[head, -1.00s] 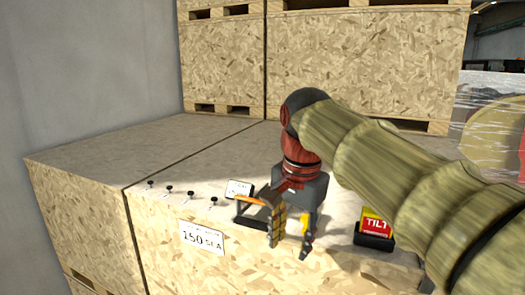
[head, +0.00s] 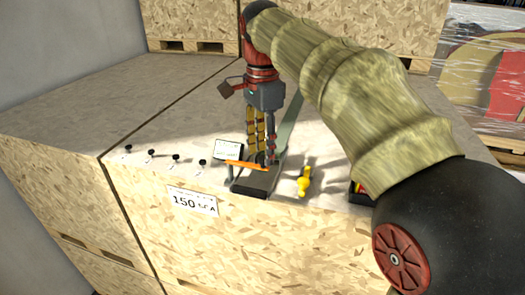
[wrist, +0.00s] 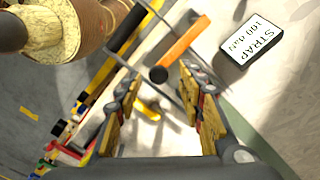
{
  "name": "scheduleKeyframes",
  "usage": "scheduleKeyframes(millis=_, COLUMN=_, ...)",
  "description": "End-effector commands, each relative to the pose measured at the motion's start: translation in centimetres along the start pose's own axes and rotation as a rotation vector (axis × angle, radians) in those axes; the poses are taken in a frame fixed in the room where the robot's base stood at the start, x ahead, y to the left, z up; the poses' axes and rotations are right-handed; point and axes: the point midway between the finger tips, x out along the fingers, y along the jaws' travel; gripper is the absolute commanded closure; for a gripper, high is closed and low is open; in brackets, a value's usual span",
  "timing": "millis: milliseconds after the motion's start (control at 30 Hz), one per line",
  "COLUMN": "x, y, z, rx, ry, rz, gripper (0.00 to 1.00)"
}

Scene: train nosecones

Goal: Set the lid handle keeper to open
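A dark buckle-like device (head: 258,180) with an orange bar (head: 246,165) lies on the crate top near its front edge. The orange bar also shows in the wrist view (wrist: 181,44), with a dark round end. A small yellow piece (head: 304,182) stands to the right of the device; a yellow piece shows between the fingers in the wrist view (wrist: 147,110). I cannot tell which part is the lid handle keeper. My gripper (head: 262,158) points down just over the device, fingers apart with nothing held between them. Contact with the orange bar cannot be told.
A white-faced strap label block (head: 228,150) stands just left of my gripper; it also shows in the wrist view (wrist: 250,40). Several small dark knobs (head: 150,154) line the crate top to the left. A grey strap (head: 291,120) runs behind my gripper. My arm covers the right side.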

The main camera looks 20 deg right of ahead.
Motion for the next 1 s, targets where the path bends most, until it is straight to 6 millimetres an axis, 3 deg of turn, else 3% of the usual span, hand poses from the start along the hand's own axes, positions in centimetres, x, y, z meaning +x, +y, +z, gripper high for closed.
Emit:
scheduleKeyframes(millis=200, x=1.17, y=0.04, z=0.01, rx=-0.001, ry=0.0, rz=-0.001, gripper=0.61)
scheduleKeyframes(millis=433, x=1.23, y=0.02, z=0.0, rx=-0.001, ry=0.0, rz=-0.002, gripper=0.61)
scheduleKeyframes(millis=1000, x=1.19, y=0.01, z=0.0, rx=-0.001, ry=0.0, rz=-0.002, gripper=0.94)
